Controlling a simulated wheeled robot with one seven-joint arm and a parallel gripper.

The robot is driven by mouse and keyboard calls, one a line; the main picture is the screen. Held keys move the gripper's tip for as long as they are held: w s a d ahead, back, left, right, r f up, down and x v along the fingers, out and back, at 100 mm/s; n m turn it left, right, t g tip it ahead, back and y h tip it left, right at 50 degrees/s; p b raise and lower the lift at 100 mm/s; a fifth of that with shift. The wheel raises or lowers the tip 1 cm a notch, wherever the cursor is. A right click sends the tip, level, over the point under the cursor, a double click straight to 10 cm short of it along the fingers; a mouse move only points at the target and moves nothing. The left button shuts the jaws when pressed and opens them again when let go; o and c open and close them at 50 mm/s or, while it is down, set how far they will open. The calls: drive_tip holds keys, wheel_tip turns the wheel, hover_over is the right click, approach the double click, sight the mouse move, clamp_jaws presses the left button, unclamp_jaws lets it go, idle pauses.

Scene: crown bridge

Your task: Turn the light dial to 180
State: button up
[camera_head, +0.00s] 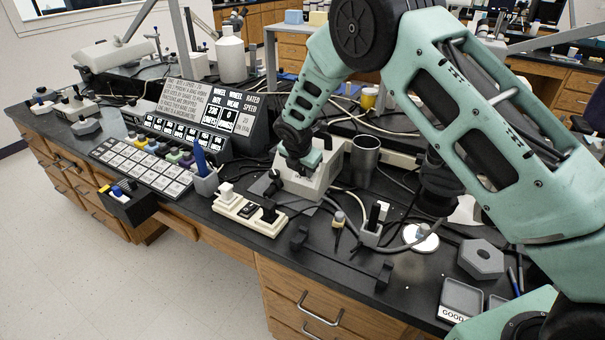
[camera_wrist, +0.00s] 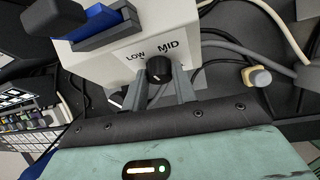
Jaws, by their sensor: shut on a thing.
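The light dial is a small black knob (camera_wrist: 159,69) on the front of a white box (camera_wrist: 110,60), with the labels LOW and MID printed above it in the wrist view. My gripper (camera_wrist: 160,82) has its two grey fingers closed on either side of the knob. In the head view the white box (camera_head: 312,182) stands on the dark bench, with my gripper (camera_head: 300,165) reaching down at it. My wrist hides the dial there. Other markings around the dial are hidden by the fingers.
A metal cup (camera_head: 364,158) stands right of the box. A cream power strip (camera_head: 248,211) lies in front of it, and a sloped control panel (camera_head: 185,125) stands to the left. Loose cables cross the bench. A black bar handle (camera_head: 340,259) is near the front edge.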

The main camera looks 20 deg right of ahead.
drive_tip(key=m+b, duration=0.1)
drive_tip(key=b, duration=0.1)
drive_tip(key=f+m+t+b, duration=0.1)
drive_tip(key=b, duration=0.1)
drive_tip(key=shift+s+y, duration=0.15)
drive_tip(key=shift+y, duration=0.25)
drive_tip(key=m+t+b, duration=0.1)
drive_tip(key=b, duration=0.2)
drive_tip(key=m+t+b, duration=0.1)
drive_tip(key=b, duration=0.2)
drive_tip(key=shift+s+f+m+y+b, duration=0.1)
drive_tip(key=shift+f+m+y+b, duration=0.05)
drive_tip(key=shift+m+y+b, duration=0.2)
drive_tip(key=m+t+b, duration=0.1)
drive_tip(key=m+b, duration=0.1)
drive_tip(key=b, duration=0.5)
drive_tip(key=shift+s, duration=0.1)
drive_tip(key=shift+r+m+t+b, duration=0.25)
drive_tip(key=shift+m+t+b, duration=0.25)
drive_tip(key=shift+b, duration=0.75)
drive_tip(key=shift+d+r+m+b, duration=0.1)
drive_tip(key=shift+r+m+b, duration=0.05)
drive_tip(key=shift+m+b, duration=0.15)
drive_tip(key=o, duration=1)
